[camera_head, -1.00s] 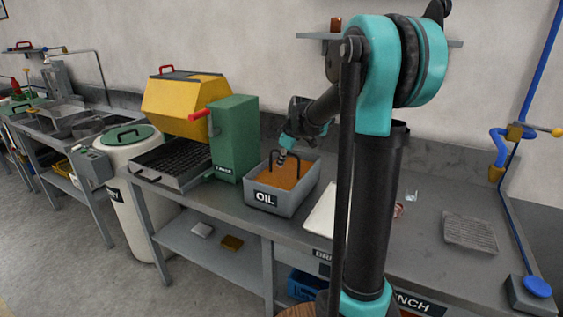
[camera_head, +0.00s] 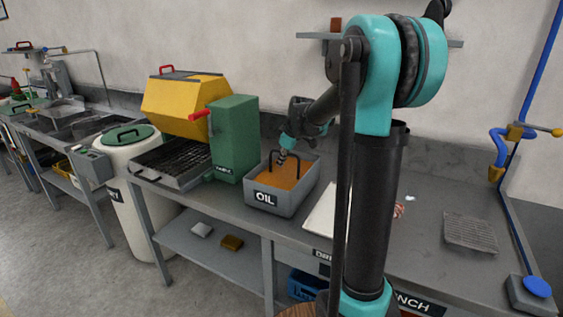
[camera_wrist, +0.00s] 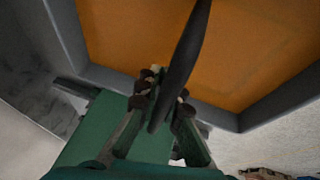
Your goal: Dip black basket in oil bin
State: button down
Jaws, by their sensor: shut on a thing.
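The oil bin (camera_head: 283,205) is a grey open box labelled OIL on the bench, filled with orange-brown oil (camera_head: 280,177). My gripper (camera_head: 282,157) is over the bin, within its rim. It is shut on the black basket's handle (camera_head: 297,159), which rises above the oil. In the wrist view, my gripper (camera_wrist: 165,100) has the dark handle bar (camera_wrist: 188,55) between its fingers, with the orange oil (camera_wrist: 240,45) and the bin's grey wall (camera_wrist: 65,35) beyond. The basket's body does not show; it is hidden below the oil surface.
A green box (camera_head: 235,140) and a yellow hooded machine with a black grate (camera_head: 172,160) stand left of the bin. A white board (camera_head: 322,212) lies to its right, partly behind my arm. A wire rack (camera_head: 469,232) lies farther right. A wall shelf (camera_head: 310,36) is above.

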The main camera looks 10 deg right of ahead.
jog(key=shift+r, duration=0.1)
notch_tip(320, 180, up, 12)
dwell(1.7)
dwell(1.5)
jog(key=shift+r, duration=1.4)
